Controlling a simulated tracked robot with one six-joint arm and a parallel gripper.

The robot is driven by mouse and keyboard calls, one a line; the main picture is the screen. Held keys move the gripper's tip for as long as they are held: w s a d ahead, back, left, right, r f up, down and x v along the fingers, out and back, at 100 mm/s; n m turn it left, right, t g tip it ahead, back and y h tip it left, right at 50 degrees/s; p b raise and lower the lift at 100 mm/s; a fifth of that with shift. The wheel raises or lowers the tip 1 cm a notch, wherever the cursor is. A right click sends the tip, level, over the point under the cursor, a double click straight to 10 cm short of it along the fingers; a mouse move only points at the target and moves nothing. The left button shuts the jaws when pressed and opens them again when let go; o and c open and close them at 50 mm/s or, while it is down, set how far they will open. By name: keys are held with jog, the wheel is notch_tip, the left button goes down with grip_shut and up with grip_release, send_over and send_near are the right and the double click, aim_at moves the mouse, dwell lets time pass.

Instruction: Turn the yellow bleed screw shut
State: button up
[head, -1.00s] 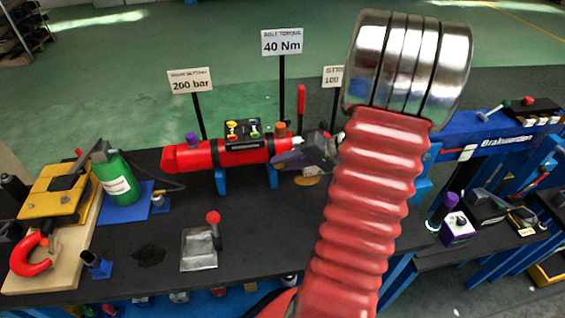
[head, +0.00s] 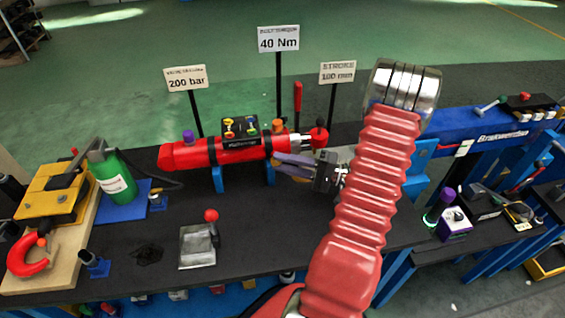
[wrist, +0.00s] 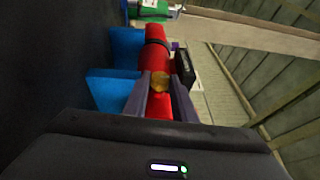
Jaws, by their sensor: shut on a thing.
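The red cylinder (head: 205,155) lies on blue supports on the dark bench. My gripper (head: 278,164) reaches it from the right, near its right end, with both grey-violet fingers level with its near side. In the wrist view, the yellow bleed screw (wrist: 160,82) sits against the red cylinder (wrist: 158,38) between the two fingertips. My gripper (wrist: 159,90) is shut on this yellow screw. In the head view the fingers hide most or all of the screw, and its turn angle cannot be told.
A black block with small coloured valves (head: 240,130) sits on the cylinder, between a purple cap (head: 188,136) and an orange cap (head: 278,125). Signs stand behind. A red-knobbed lever on a metal plate (head: 197,248) stands in front. The bench's front middle is mostly clear.

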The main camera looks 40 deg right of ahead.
jog(key=shift+a+f+m+t+y, duration=0.15)
jog(key=shift+f+m+t+y, duration=0.25)
jog(key=shift+t, duration=0.2)
jog(key=o, duration=1)
jog(key=shift+o, duration=0.2)
